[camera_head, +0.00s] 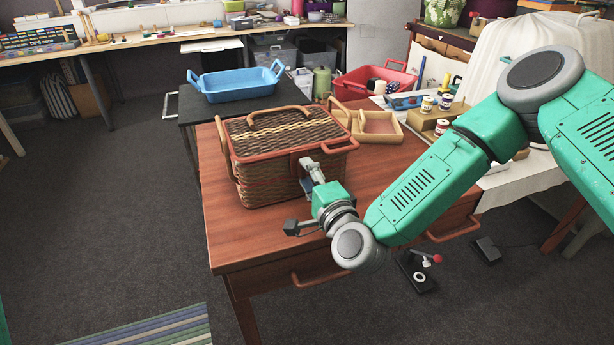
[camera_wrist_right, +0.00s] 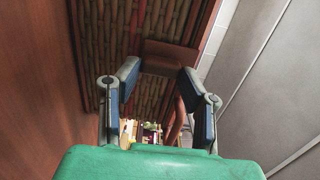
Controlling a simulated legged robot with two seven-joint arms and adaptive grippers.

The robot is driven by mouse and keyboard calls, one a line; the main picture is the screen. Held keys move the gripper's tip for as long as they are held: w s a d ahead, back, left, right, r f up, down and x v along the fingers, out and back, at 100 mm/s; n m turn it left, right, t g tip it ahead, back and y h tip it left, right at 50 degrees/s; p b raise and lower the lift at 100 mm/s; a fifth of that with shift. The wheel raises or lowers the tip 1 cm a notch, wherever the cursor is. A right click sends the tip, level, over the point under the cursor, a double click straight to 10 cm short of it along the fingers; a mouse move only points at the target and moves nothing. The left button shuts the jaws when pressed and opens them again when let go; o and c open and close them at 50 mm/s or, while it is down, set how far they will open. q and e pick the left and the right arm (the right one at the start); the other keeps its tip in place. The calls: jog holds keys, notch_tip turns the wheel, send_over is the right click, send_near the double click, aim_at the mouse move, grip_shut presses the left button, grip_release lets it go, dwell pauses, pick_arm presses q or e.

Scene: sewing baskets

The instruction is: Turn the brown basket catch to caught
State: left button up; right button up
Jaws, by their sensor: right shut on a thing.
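The brown wicker basket (camera_head: 262,176) stands on the red-brown table with its lid down. It has a red-brown rim, woven sides and side handles. My right gripper (camera_head: 309,172) is at the front of the basket, under the rim. In the wrist view my right gripper (camera_wrist_right: 160,68) has its fingertips on both sides of a brown piece, the catch (camera_wrist_right: 175,52), against the woven wall (camera_wrist_right: 105,40). It is shut on it. In the head view the gripper hides the catch, so I cannot tell how it is turned. My left gripper is not in view.
A blue tray (camera_head: 238,94) stands on a dark table behind. A wooden divided box (camera_head: 385,136) lies behind the basket, with thread spools (camera_head: 427,104) to the right. The red-brown table (camera_head: 238,239) is clear in front. A drawer handle (camera_head: 320,281) juts from its front.

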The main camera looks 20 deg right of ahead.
jog(key=shift+s+d+f, duration=0.1)
jog(key=shift+f, duration=0.25)
jog(key=o, duration=1.1)
jog(key=shift+o, duration=0.2)
jog(key=shift+r, duration=0.1)
jog(key=shift+r, duration=0.1)
jog(key=s+d, duration=0.1)
jog(key=s, duration=1)
jog(key=shift+s+d, duration=0.25)
jog(key=shift+s, duration=0.1)
